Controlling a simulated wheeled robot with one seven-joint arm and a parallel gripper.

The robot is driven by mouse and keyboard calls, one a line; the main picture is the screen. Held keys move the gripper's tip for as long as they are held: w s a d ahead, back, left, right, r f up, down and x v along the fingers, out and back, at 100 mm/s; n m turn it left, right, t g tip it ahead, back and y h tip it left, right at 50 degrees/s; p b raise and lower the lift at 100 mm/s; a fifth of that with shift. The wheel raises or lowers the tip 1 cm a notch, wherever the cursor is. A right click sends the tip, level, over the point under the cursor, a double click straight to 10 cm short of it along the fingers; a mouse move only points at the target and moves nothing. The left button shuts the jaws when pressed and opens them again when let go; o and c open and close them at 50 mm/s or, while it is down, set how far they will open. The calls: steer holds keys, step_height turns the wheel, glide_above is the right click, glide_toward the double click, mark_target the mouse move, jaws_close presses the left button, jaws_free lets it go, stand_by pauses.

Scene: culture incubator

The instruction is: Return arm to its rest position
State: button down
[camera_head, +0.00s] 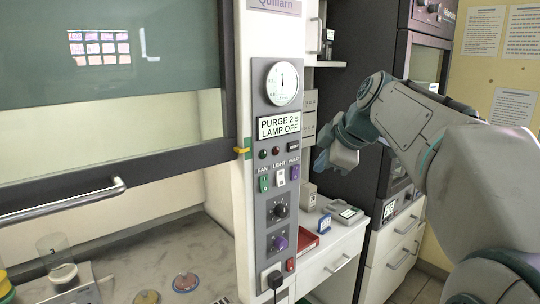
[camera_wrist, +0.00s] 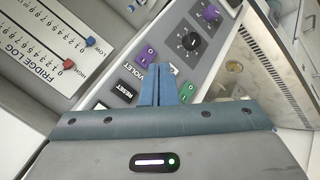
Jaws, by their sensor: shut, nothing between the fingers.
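My gripper (camera_head: 322,160) is at the end of my raised arm, in front of the shelves and to the right of the hood's control panel (camera_head: 277,190). In the wrist view the two blue fingers (camera_wrist: 167,86) are together, with nothing between them. The fingertips appear in front of the panel's RESET button and violet switch (camera_wrist: 145,55), but I cannot tell the distance. My arm comes in from the right side of the head view.
The hood's glass sash (camera_head: 110,50) and handle (camera_head: 65,200) are at left, above a bench with dishes (camera_head: 185,283). A drawer counter (camera_head: 330,250) holds a red item (camera_head: 303,243) and a small device (camera_head: 343,213). A dark cabinet stands behind my arm.

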steer(key=s+f+m+g+h, duration=0.3)
steer(key=s+f+m, duration=1.3)
steer(key=s+f, duration=0.8)
steer(key=shift+s+a+f+g, duration=0.35)
steer(key=shift+f+g, duration=0.55)
steer(key=shift+f, duration=0.05)
